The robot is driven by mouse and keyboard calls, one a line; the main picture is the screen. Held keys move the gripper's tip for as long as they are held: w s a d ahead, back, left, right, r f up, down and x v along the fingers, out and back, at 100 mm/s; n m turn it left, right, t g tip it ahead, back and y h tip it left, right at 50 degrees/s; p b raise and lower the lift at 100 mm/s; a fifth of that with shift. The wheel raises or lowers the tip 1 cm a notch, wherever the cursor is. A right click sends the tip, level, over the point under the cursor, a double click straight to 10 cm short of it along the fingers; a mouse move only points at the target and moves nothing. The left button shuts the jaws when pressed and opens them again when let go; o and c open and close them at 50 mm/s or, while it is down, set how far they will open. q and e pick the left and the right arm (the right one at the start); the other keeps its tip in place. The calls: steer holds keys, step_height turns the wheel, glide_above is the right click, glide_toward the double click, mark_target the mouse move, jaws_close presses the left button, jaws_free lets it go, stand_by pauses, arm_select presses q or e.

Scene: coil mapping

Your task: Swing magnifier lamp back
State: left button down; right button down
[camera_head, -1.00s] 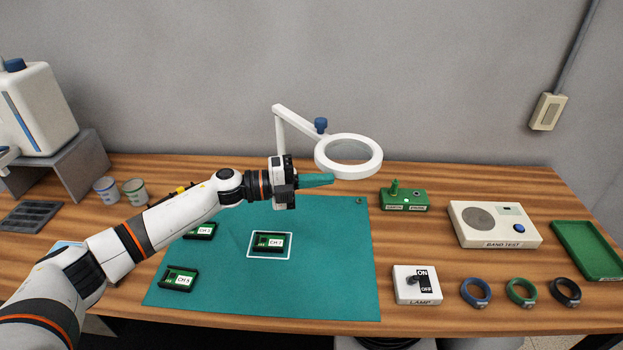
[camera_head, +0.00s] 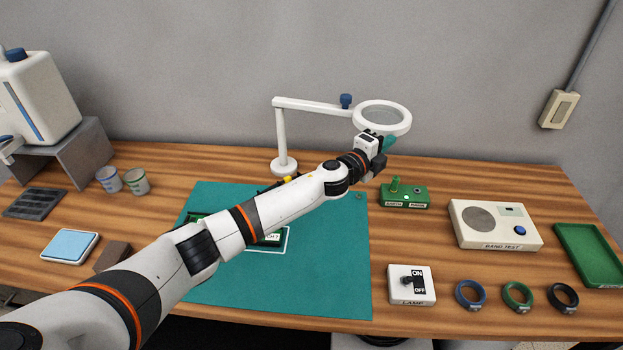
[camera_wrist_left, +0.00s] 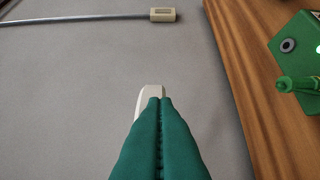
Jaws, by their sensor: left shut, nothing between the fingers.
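The white magnifier lamp stands at the back of the bench, with its round ring head (camera_head: 382,117) out to the right, a blue knob (camera_head: 346,101) on its arm and its post on a round base (camera_head: 284,166). My left gripper (camera_head: 388,143) is at the near lower edge of the ring, its green fingers shut and empty. In the left wrist view the closed green fingers (camera_wrist_left: 160,140) partly cover a white piece of the lamp (camera_wrist_left: 150,93). They look close to it, but I cannot tell whether they touch. My right gripper is not in view.
A green tester block (camera_head: 404,194) stands just right of my gripper. The band test box (camera_head: 494,225), lamp switch (camera_head: 411,285), several rings and a green tray (camera_head: 590,254) fill the right side. My left arm crosses the green mat (camera_head: 325,270) and hides boards there.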

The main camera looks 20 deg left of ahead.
mark_target(394, 126)
arm_select(q)
steer(key=w+y+b, duration=0.1)
steer(key=w, duration=0.1)
steer(key=w+n+y+b, duration=0.1)
steer(key=w, duration=0.1)
steer(key=w+n+t+y+b, duration=0.1)
steer(key=w, duration=0.1)
steer(key=shift+d+f+b, duration=0.2)
steer(key=shift+d+b, duration=0.15)
steer(key=shift+d, duration=0.05)
steer(key=shift+w+r+y, duration=0.1)
steer(key=shift+w+y, duration=0.2)
steer(key=shift+a+r+n, duration=0.1)
steer(key=shift+r+n, duration=0.2)
steer(key=shift+r, duration=0.05)
steer(key=shift+w+r, duration=0.1)
